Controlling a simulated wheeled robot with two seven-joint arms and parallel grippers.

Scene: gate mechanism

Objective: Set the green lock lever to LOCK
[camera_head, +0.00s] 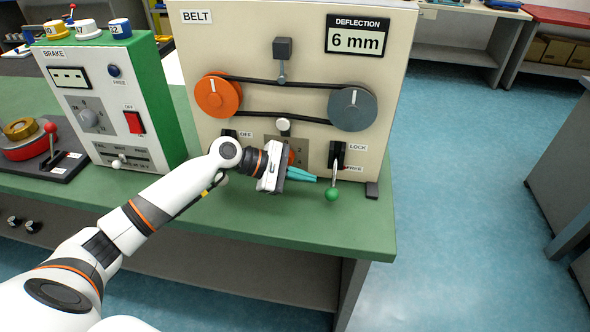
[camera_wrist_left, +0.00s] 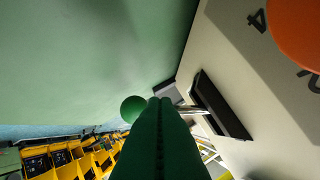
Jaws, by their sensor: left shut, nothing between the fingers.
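The green lock lever has a green ball knob (camera_head: 331,194) on a metal rod that comes out of a black slot (camera_head: 337,155) on the belt panel. LOCK is printed beside the slot's top, and another label, partly hidden, beside its bottom. The lever tilts down, towards the lower label. My left gripper (camera_head: 314,178) is shut and empty, its teal fingertips just left of the rod, a little above the knob. In the left wrist view the knob (camera_wrist_left: 133,108) shows beside the fingertips (camera_wrist_left: 160,103); I cannot tell whether they touch the rod.
The belt panel (camera_head: 300,20) carries an orange pulley (camera_head: 218,95), a grey pulley (camera_head: 352,109) and a display reading 6 mm (camera_head: 357,38). A green-sided brake box (camera_head: 168,110) stands to the left. The green table (camera_head: 290,225) is clear in front of the panel.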

